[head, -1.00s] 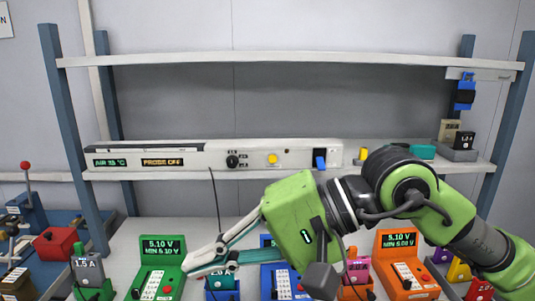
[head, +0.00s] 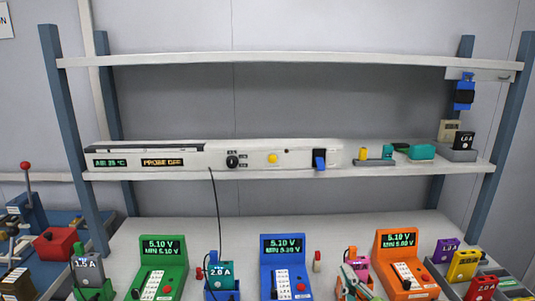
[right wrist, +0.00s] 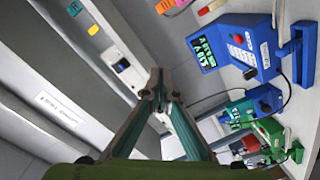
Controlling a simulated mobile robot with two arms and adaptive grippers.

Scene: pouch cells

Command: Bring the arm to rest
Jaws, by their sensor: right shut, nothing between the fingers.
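My right gripper (head: 349,272) shows only as its fingertips at the bottom edge of the head view, in front of the pink cell (head: 359,267) and left of the orange tester (head: 403,262). In the right wrist view its two teal-padded fingers come together at the tips (right wrist: 156,80), with nothing held. The rest of the right arm is out of the head view. My left gripper is in neither view.
A green tester (head: 160,267) and a blue tester (head: 287,268) stand on the bench, with a teal cell (head: 221,273) between them. A shelf rack (head: 290,57) rises behind, with a control panel (head: 215,158). A thin black cable (head: 216,205) hangs from it.

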